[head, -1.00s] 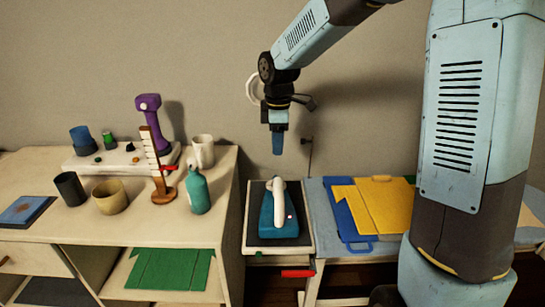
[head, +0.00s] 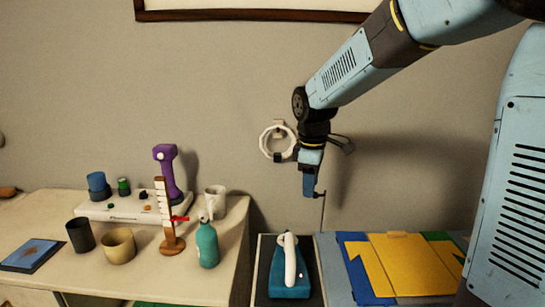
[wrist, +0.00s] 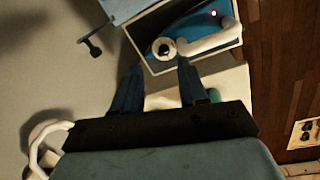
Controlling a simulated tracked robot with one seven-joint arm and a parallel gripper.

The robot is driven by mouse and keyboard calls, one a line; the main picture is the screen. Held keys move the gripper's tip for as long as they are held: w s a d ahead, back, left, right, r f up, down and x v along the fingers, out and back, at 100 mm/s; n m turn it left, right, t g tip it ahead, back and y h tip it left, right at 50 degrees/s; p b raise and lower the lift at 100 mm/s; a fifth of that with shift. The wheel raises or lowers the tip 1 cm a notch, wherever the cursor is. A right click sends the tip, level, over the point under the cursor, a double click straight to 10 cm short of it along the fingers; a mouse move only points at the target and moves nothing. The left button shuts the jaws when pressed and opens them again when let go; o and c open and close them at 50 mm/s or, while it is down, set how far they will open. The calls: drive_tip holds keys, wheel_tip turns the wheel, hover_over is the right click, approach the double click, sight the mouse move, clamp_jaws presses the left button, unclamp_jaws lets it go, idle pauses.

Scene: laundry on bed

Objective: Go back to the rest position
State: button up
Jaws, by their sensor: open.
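My gripper (head: 313,188) hangs from my arm in front of the wall, fingers pointing down, above and behind the iron on its tray. In the wrist view my gripper (wrist: 157,85) shows two blue fingers spread apart with nothing between them. The white and teal iron (head: 290,268) stands on a dark tray with a pale rim (head: 259,268), below my gripper and apart from it. The iron also shows beyond the fingertips in the wrist view (wrist: 205,38).
A table (head: 225,255) at left holds a teal bottle (head: 207,245), cups, a purple device (head: 168,170) and a wooden stand (head: 165,215). Folded yellow (head: 405,265) and blue clothes lie right of the iron. A white ring (head: 264,142) is on the wall beside my wrist.

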drive_tip(key=s+d+r+m+t, duration=0.2)
drive_tip(key=s+d+r+m, duration=0.1)
drive_tip(key=s+d+m, duration=0.4)
drive_tip(key=s+d+r+m+t, duration=0.2)
drive_tip(key=s+d+m, duration=0.5)
drive_tip(key=s, duration=0.7)
drive_tip(key=shift+s+d+r, duration=0.25)
drive_tip(key=shift+d+r, duration=0.1)
drive_tip(key=shift+r, duration=0.4)
drive_tip(key=shift+a, duration=0.75)
